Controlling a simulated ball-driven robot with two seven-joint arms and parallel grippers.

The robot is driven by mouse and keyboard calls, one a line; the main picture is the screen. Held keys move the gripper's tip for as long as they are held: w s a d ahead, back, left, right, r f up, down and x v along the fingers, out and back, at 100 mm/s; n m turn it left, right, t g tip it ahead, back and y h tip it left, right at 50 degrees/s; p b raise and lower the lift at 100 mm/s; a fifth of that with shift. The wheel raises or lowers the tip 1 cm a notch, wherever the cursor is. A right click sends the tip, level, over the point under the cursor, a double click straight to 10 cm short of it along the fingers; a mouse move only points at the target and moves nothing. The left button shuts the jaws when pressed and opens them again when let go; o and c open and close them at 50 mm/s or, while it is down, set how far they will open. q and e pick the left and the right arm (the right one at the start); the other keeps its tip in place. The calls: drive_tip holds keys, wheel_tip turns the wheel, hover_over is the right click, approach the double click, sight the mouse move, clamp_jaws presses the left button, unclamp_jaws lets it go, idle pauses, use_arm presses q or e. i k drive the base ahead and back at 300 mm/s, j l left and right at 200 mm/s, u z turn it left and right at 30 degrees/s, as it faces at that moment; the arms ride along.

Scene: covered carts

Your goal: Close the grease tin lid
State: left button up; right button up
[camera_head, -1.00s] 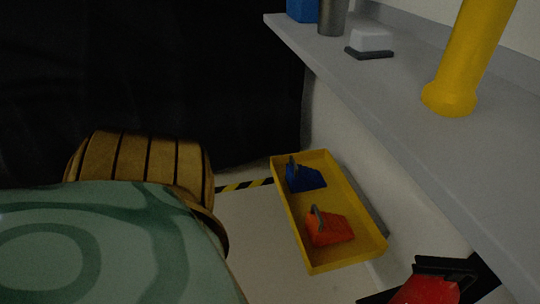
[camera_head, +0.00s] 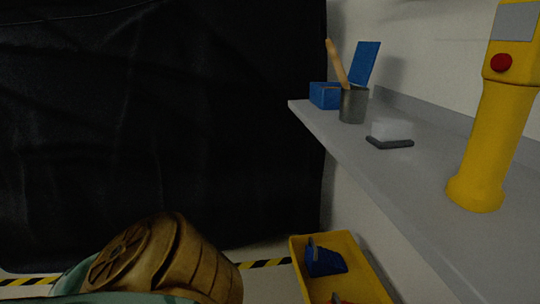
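A blue tin (camera_head: 323,95) stands near the far end of the grey shelf. A flat blue panel (camera_head: 365,63), which looks like its raised lid, stands up steeply to the right of it. A grey metal cup (camera_head: 353,105) with a wooden-handled tool (camera_head: 337,64) stands in front and hides the part between tin and panel. Neither of my grippers is in view.
The grey shelf (camera_head: 410,180) runs along the right wall, with a white block on a dark base (camera_head: 391,133) and a tall yellow post with a red button (camera_head: 484,150). A yellow tray (camera_head: 356,278) holds a blue item (camera_head: 324,260) below. A black curtain (camera_head: 160,120) covers the back.

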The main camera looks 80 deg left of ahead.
sight(366, 55)
drive_tip(key=u, duration=1.85)
